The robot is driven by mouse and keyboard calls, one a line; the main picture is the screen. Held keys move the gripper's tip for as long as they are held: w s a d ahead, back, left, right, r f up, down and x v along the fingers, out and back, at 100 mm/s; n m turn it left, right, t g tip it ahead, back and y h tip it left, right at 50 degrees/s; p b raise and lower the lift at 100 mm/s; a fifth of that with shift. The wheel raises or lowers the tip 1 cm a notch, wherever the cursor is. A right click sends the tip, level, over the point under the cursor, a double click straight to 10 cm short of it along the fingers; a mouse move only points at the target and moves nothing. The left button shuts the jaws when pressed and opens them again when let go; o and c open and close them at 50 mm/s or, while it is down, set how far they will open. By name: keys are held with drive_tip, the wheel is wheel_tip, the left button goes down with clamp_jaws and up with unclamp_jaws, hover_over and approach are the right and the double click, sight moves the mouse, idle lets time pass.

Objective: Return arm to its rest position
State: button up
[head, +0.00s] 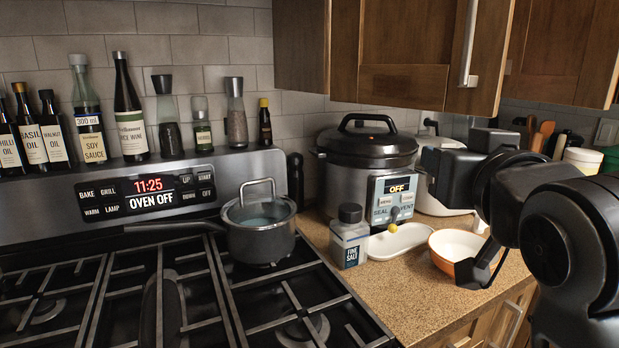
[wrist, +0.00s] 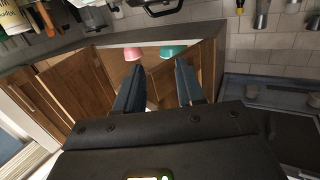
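My gripper (wrist: 157,76) is open in the wrist view. Its two dark fingers stand apart with nothing held between them. In the head view, my black arm comes in from the right, and part of my gripper (head: 480,268) shows beside the orange and white bowl (head: 458,249), partly covering its right side. I cannot tell from this view whether they touch.
A lidded pot (head: 260,230) sits on the stove (head: 160,300). A pressure cooker (head: 367,160), a salt jar (head: 350,238) and a small white dish (head: 400,240) stand on the counter (head: 400,285). Upper cabinets (head: 405,50) overhang it. Pink (wrist: 133,53) and teal (wrist: 172,51) containers show beyond my fingers.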

drive_tip(key=s+f+g+y, duration=0.1)
drive_tip(key=s+f, duration=0.6)
drive_tip(key=f, duration=0.5)
drive_tip(key=s+f, duration=0.8)
drive_tip(key=f, duration=0.4)
drive_tip(key=s+d+f, duration=0.2)
drive_tip(key=s, duration=1.1)
drive_tip(key=s+d+f+g, duration=0.1)
drive_tip(key=s+d+f, duration=0.1)
drive_tip(key=s, duration=1.1)
drive_tip(key=shift+s+f+n, duration=0.4)
drive_tip(key=shift+f, duration=0.05)
